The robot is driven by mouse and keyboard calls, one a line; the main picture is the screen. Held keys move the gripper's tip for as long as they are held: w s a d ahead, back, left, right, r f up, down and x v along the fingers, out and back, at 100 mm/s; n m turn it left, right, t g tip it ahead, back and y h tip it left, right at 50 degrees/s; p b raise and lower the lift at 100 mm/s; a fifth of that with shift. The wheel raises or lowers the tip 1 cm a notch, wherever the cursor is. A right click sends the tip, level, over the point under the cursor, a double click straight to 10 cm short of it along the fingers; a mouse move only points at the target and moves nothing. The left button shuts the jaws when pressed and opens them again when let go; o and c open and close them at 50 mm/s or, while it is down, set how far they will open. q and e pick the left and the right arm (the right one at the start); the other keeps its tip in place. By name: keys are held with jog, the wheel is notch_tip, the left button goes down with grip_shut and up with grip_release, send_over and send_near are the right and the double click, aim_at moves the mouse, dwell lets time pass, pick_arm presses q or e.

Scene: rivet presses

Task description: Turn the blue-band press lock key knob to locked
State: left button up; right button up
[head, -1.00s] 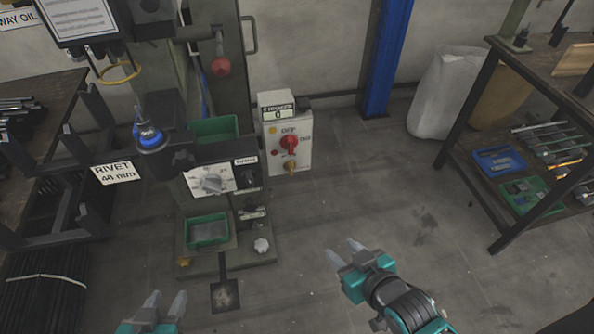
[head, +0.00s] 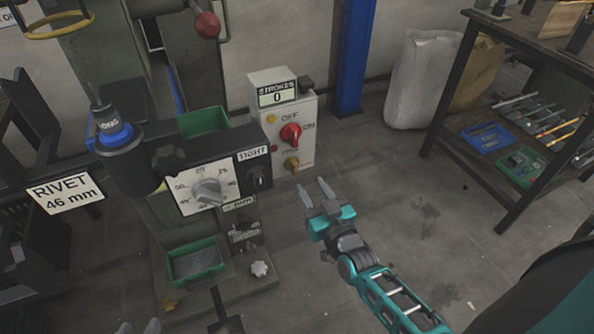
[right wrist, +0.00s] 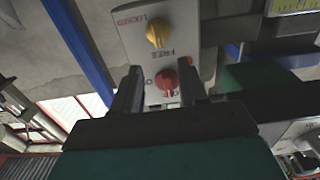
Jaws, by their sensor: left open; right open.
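The press with the blue band (head: 117,135) stands at left in the head view. Beside it is a white control box (head: 309,112) with a yellow lock key knob (head: 291,164) low on its front. In the right wrist view the knob (right wrist: 158,34) sits between the words LOCKED and FREE; which one it points to is unclear. My right gripper (head: 313,187) is open and empty, just right of and below the knob in the head view. Its fingers (right wrist: 160,80) frame the red switch in the wrist view.
A red rotary switch (head: 291,133) sits above the yellow knob, under a stroke counter (head: 277,94) reading 0. The press has a grey dial (head: 207,191) and a green tray (head: 195,262). A shelf table (head: 470,95) stands at right. The floor between is clear.

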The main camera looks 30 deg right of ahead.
aim_at(296, 166)
jog(key=w+b, duration=0.1)
jog(key=w, duration=0.6)
jog(key=shift+w+d+f+b, duration=0.1)
jog(key=shift+w+d+b, duration=0.1)
jog(key=shift+b, duration=0.2)
jog(key=shift+w, duration=0.45)
grip_shut()
